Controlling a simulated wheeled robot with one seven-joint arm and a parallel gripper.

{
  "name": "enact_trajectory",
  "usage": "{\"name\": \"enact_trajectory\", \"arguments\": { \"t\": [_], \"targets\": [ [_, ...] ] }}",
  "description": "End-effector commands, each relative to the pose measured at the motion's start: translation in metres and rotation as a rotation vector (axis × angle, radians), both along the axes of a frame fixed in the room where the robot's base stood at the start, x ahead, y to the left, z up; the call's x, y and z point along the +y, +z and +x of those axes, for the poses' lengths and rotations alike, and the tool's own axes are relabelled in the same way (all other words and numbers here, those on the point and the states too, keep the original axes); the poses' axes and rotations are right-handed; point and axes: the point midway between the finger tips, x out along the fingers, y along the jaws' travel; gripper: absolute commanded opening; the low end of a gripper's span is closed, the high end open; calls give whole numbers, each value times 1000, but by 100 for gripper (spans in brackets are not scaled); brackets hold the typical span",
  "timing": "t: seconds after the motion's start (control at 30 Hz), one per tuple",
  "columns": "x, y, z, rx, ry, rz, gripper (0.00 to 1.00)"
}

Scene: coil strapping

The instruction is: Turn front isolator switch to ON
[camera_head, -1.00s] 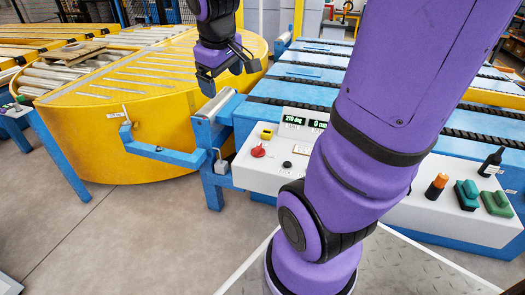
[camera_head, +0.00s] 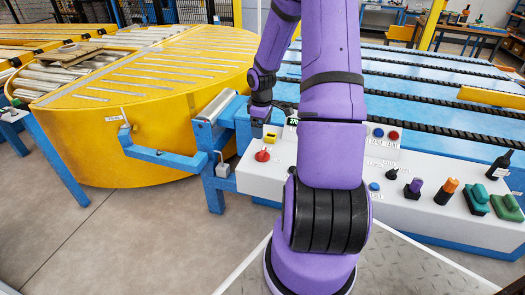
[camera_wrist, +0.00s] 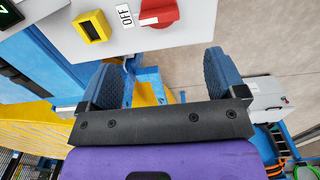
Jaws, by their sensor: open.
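The front isolator switch is a red rotary knob (camera_head: 262,156) at the left end of the white control panel, and it also shows in the wrist view (camera_wrist: 160,11), cut by the top edge. An OFF label (camera_wrist: 125,15) lies beside it, and a white mark on the knob faces that label. An ON label is not visible. My gripper (camera_head: 259,126) is above the panel's left end, near the knob. In the wrist view my gripper (camera_wrist: 165,75) has its fingers wide apart with nothing between them; the knob lies beyond the fingertips, apart from them.
A yellow square part (camera_head: 271,139) sits close to the knob. The panel (camera_head: 405,210) carries buttons, an orange-topped item (camera_head: 446,191), green items (camera_head: 508,207) and a black bottle (camera_head: 500,164). A yellow turntable (camera_head: 165,125) and a blue bracket (camera_head: 160,155) stand left.

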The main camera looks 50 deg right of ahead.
Motion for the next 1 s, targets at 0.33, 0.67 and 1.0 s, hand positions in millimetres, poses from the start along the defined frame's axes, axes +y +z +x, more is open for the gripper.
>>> {"name": "enact_trajectory", "arguments": {
  "t": [0.33, 0.67, 1.0],
  "targets": [
    [-2, -37, -1, 2, 5, 10, 89],
    [-2, -93, 0, 0, 5, 9, 89],
    [-3, -113, -1, 0, 3, 7, 89]
  ]
}}
